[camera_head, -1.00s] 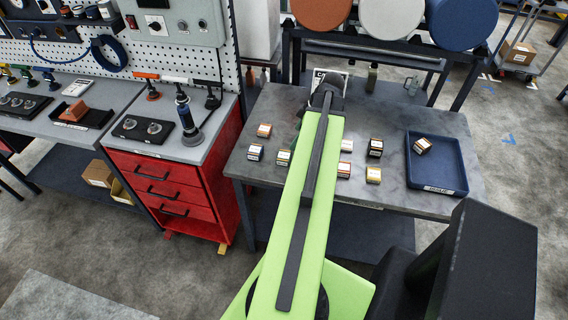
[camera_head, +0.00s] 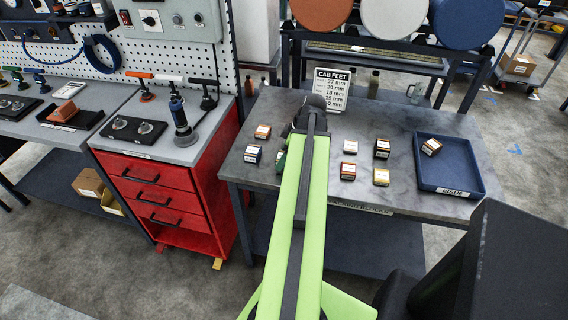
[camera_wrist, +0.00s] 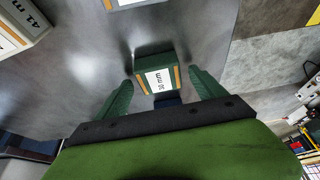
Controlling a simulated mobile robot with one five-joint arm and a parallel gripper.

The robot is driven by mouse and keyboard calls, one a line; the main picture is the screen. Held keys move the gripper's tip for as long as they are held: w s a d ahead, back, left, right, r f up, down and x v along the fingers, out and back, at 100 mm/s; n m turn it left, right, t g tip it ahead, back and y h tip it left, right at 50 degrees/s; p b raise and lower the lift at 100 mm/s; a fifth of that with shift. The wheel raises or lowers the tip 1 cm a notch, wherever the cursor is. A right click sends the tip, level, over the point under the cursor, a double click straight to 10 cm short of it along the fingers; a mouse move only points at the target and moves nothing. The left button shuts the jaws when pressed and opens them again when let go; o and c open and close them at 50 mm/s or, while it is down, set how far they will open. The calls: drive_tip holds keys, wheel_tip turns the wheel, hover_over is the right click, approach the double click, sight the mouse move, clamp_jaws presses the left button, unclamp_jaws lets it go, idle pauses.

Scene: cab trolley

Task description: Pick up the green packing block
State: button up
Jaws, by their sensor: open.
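The green packing block (camera_wrist: 154,70) sits on the grey table, with a white label ending in "mm" and tan strips on its face. In the head view, a sliver of the green block (camera_head: 280,161) shows left of my arm, which hides the rest. My gripper (camera_wrist: 160,80) is open in the wrist view, one green finger on each side of the block. The block lies between and slightly beyond the fingertips; I cannot tell whether either finger touches it.
A blue tray (camera_head: 448,187) holds one block. A "CAB FEET" sign (camera_head: 332,88) stands behind. A red drawer cabinet (camera_head: 160,205) is left.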

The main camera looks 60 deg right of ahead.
drive_tip(key=shift+r, duration=0.1)
drive_tip(key=c, duration=1.5)
drive_tip(key=r+p, duration=0.5)
drive_tip(key=shift+s+d+r, duration=0.15)
drive_tip(key=shift+s, duration=0.2)
drive_tip(key=s+d+r+p, duration=0.3)
drive_tip(key=s+r+p, duration=0.2)
drive_tip(key=s, duration=0.5)
drive_tip(key=shift+s+d+r+p, duration=0.15)
drive_tip(key=shift+d+r+p, duration=0.2)
drive_tip(key=shift+p, duration=0.2)
